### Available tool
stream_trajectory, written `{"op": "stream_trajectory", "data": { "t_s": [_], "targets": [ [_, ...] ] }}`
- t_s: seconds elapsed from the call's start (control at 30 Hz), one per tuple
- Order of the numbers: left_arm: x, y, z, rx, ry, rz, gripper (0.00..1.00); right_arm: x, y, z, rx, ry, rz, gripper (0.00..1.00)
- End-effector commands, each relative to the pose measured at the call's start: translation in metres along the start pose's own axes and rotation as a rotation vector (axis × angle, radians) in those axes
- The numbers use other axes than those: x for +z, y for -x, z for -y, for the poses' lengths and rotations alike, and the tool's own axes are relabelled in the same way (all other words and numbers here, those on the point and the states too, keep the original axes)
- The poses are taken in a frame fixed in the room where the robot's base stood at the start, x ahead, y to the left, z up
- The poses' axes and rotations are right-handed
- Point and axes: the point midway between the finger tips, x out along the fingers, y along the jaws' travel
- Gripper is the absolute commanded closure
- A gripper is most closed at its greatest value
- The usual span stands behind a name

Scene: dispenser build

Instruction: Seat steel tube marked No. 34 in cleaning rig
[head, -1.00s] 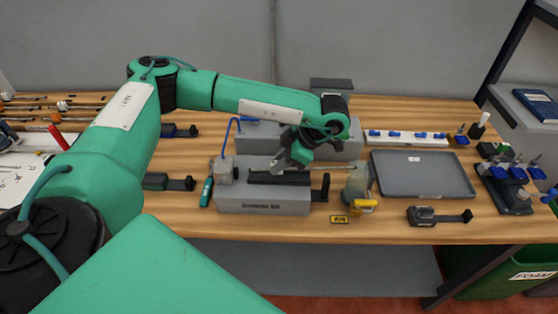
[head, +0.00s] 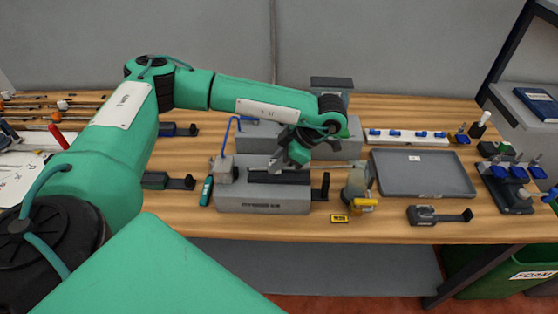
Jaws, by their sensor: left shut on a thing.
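The grey block with a dark slotted top and a small label on its front, which looks like the cleaning rig (head: 262,203), stands at the middle of the bench. My left gripper (head: 281,164) is just above its dark slot, pointing down. Whether the tube touches the slot cannot be told. My right gripper is not in view.
A grey block (head: 255,140) stands behind the rig. A teal tool (head: 206,191) lies left of it. A bottle with a yellow part (head: 357,188) and a yellow label (head: 339,218) are to the right. A grey tray (head: 420,178) lies farther right. Bare bench shows in front.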

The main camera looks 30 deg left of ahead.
Motion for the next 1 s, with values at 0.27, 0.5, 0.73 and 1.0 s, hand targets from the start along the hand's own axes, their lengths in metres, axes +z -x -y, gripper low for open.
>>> {"op": "stream_trajectory", "data": {
  "t_s": [0.27,0.5,0.73,1.0],
  "targets": [
    [-0.004,-0.003,0.000,-0.001,0.001,-0.003,1.00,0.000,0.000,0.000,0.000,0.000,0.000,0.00],
    [-0.007,-0.005,0.000,0.000,0.001,-0.001,1.00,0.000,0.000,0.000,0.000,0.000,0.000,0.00],
    [-0.009,-0.007,0.000,0.000,0.001,0.000,1.00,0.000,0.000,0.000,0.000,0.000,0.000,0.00],
    [-0.013,-0.009,0.000,0.000,0.001,0.000,1.00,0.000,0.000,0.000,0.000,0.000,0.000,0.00]
  ]
}}
